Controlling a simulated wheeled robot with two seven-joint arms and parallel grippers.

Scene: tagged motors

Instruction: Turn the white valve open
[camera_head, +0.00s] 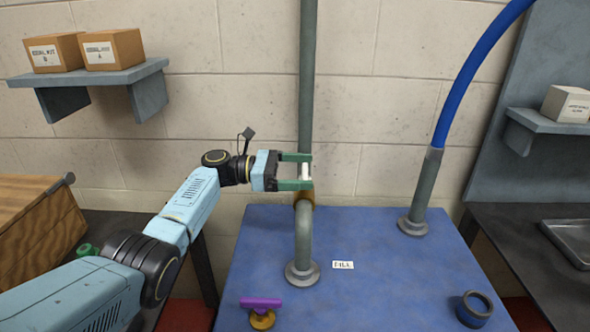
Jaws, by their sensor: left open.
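The white valve handle (305,172) sits on a brass valve body (304,198) on the grey-green vertical pipe (307,80). My left gripper (304,171) reaches in from the left with its green fingers apart. One finger is above and one below in the picture, with the white handle between them. I cannot tell whether the fingers touch the handle. Part of the handle is hidden by the lower finger. My right gripper is not in view.
The blue table (385,270) carries a purple-handled valve (262,308), a label (343,265), a dark ring-shaped part (474,309) and a blue hose (475,65) on a grey pipe. A shelf (100,78) with two boxes is at upper left. The table's middle right is clear.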

